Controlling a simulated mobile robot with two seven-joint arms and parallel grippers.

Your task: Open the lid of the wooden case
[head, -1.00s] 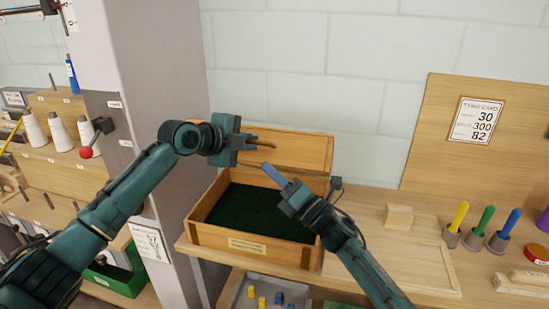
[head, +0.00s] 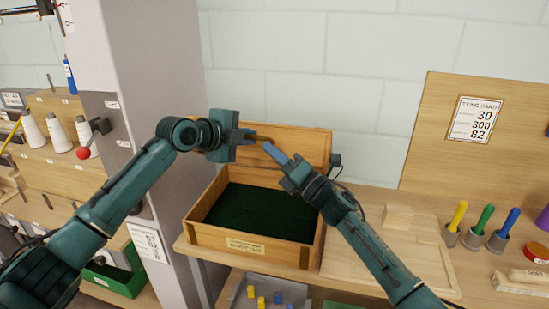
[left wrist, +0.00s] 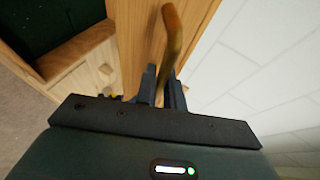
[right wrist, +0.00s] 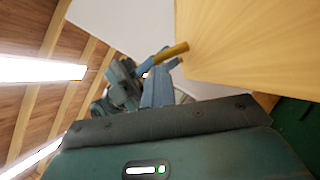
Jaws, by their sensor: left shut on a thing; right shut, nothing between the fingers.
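The wooden case (head: 275,249) stands on the bench with its dark green inside open to view. Its lid (head: 305,144) is raised at the back edge, roughly upright. My left gripper (head: 248,135) is at the lid's upper left, shut on a brown curved hook-like piece (left wrist: 172,40); the piece runs in front of the lid. My right gripper (head: 273,150) is shut and empty, its fingers in front of the lid and close to the held piece (right wrist: 172,50). I cannot tell whether the right fingers touch the lid.
A grey pillar (head: 160,60) stands left of the case. A pale wood block (head: 398,215) and several coloured pegs in cups (head: 475,238) are to the right. A tray (head: 240,292) with small blocks lies below the case front. A pale wall is behind.

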